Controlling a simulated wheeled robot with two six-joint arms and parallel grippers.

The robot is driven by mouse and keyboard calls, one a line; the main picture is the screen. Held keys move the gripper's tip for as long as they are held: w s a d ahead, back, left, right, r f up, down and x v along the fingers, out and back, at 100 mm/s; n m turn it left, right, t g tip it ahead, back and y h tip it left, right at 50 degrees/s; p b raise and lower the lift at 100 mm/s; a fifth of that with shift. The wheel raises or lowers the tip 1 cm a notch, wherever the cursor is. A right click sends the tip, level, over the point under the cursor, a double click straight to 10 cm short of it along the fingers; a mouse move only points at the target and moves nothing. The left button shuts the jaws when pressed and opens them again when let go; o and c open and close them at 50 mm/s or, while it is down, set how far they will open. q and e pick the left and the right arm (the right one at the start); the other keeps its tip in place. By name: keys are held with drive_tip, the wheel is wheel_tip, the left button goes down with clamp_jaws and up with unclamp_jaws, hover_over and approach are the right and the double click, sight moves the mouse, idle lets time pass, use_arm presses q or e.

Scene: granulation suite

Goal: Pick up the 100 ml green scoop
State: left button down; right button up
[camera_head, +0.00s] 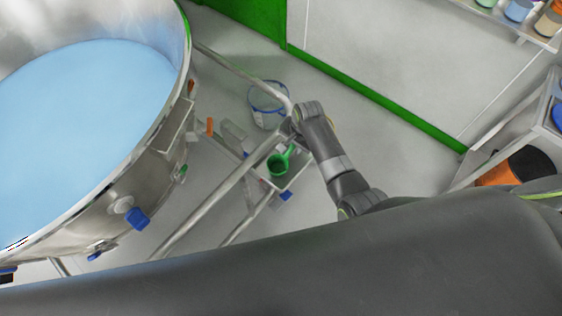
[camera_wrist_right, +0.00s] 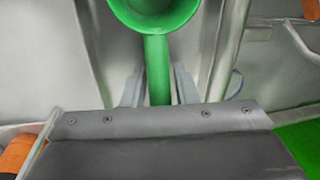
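The green scoop (camera_head: 277,165) rests in a small metal tray (camera_head: 297,171) on the frame beside the big vessel. Its bowl faces up and its handle points toward my right gripper (camera_head: 290,137), at the end of the arm from the right. In the right wrist view the scoop's bowl (camera_wrist_right: 155,8) is at the top edge, partly cut off. The handle runs down between the two fingers of my right gripper (camera_wrist_right: 159,80). The fingers stand apart, with narrow gaps beside the handle. The handle's lower end is hidden behind the gripper body. My left gripper is not in view.
A large steel vessel (camera_head: 183,45) with light blue contents fills the left. Metal rails (camera_head: 205,208) run beside the tray. A clear container with a blue rim (camera_head: 268,104) lies beyond the gripper. Shelves with jars (camera_head: 518,10) are at upper right. Floor (camera_head: 400,145) right of the arm is clear.

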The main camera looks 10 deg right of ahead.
clamp_jaws()
